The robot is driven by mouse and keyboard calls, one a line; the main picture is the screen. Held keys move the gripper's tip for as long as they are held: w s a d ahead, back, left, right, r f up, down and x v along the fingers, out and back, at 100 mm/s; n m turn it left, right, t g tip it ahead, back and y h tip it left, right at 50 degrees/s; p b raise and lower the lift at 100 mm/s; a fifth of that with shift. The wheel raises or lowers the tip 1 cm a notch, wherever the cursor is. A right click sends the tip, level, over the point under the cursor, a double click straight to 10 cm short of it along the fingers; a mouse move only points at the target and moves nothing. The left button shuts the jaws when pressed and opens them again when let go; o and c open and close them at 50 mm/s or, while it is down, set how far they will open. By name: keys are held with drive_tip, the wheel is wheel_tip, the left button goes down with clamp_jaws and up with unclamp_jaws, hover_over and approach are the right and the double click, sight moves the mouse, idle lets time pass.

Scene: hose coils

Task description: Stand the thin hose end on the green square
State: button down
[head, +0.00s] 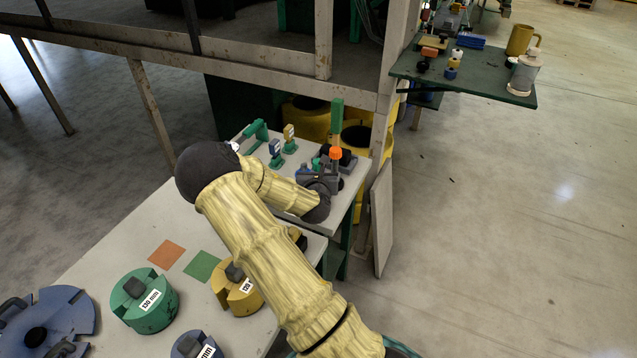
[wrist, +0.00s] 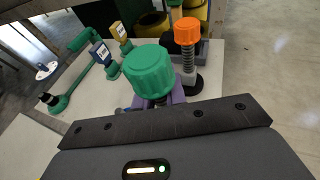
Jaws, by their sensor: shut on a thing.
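The green square (head: 202,267) lies flat and bare on the white table, just right of a brown-orange square. My gripper (head: 318,178) is over the far end of the table, well away from the green square. It is shut on a piece with a ribbed green cap (wrist: 149,72); the cap stands up in front of the wrist camera, with purple parts below it. The jaws themselves are mostly hidden. Beside it stands an orange-capped piece (wrist: 187,31) on a thin ribbed stem, also in the head view (head: 336,153). I cannot tell which piece is the thin hose end.
A brown-orange square (head: 166,254) lies beside the green one. Green (head: 144,301), yellow (head: 238,292) and blue (head: 45,322) round blocks stand on the near table. A green angled fitting (head: 255,133) and small tagged stands are at the far end. My arm crosses over the table's right side.

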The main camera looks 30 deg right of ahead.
wheel_tip(320, 180, up, 6)
drive_tip(key=shift+f, duration=0.1)
idle(0.7)
